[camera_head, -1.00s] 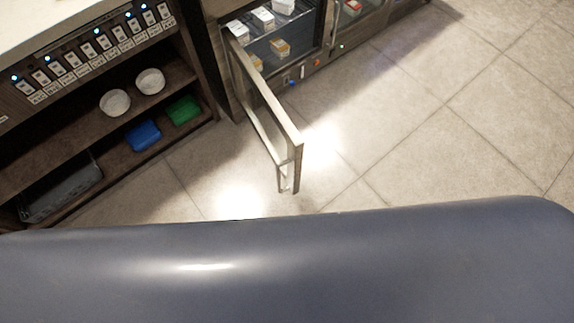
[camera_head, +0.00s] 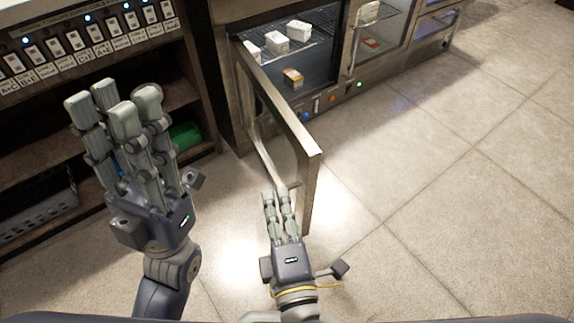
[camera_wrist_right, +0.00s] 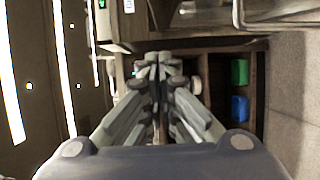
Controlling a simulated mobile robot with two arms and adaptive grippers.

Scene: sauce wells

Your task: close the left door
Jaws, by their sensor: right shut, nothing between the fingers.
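The left door (camera_head: 283,115) is a metal-framed glass door. It is hinged at the left of the cabinet opening and stands wide open, out over the floor. My right gripper (camera_head: 275,195) is shut and empty. In the head view it appears beside the lower free end of the door, on its outer, handle side; whether it touches is not clear. The handle is mostly hidden behind the fingers. Its fingers also show in the right wrist view (camera_wrist_right: 158,65). My left gripper (camera_head: 115,100) is raised in front of the shelves, away from the door; its finger opening is unclear.
The cabinet (camera_head: 330,105) holds several small boxes behind the opening. A shelf unit with labelled switches (camera_head: 90,45), a green box (camera_head: 185,135) and a grey crate (camera_head: 40,210) stands left. The tiled floor (camera_head: 450,220) at right is clear.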

